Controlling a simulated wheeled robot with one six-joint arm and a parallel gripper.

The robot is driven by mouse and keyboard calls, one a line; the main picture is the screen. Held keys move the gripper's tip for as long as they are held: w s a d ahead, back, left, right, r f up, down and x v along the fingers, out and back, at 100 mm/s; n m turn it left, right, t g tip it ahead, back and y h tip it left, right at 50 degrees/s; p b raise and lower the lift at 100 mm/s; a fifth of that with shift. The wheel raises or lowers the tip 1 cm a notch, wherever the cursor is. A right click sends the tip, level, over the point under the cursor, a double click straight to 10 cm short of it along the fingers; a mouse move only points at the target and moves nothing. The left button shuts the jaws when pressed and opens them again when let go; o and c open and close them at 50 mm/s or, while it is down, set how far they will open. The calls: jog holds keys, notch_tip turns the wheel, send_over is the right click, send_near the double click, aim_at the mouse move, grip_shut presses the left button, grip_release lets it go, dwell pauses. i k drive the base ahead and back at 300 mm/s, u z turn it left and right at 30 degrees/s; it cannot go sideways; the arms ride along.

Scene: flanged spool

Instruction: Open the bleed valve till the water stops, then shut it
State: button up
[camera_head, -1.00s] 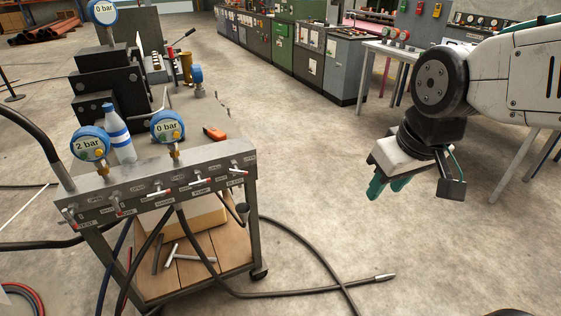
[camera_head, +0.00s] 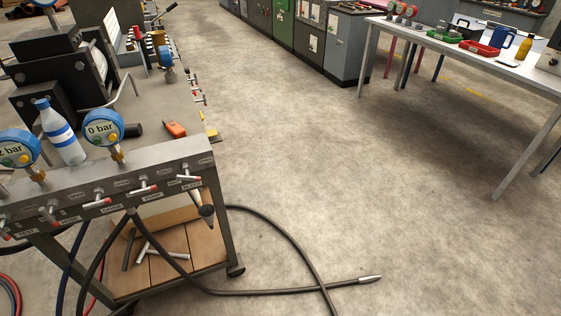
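The bleed valve (camera_head: 188,178) is the rightmost small lever in the row on the grey panel (camera_head: 130,172), above the label "BLEED". Its lever lies roughly across the panel; I cannot tell from this whether it is open or shut. No stream of water can be made out there. A blue gauge (camera_head: 103,127) on the panel reads 0 bar. Another gauge (camera_head: 18,149) at the left edge is partly cut off and shows "bar". My gripper is out of view.
A black hose (camera_head: 290,245) curves over the floor right of the cart. A white table (camera_head: 470,58) stands at the upper right.

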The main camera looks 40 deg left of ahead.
aim_at(188, 176)
jog(key=z, duration=0.4)
jog(key=k, duration=1.15)
jog(key=u, duration=1.8)
jog(key=i, duration=0.5)
jog(key=u, duration=0.05)
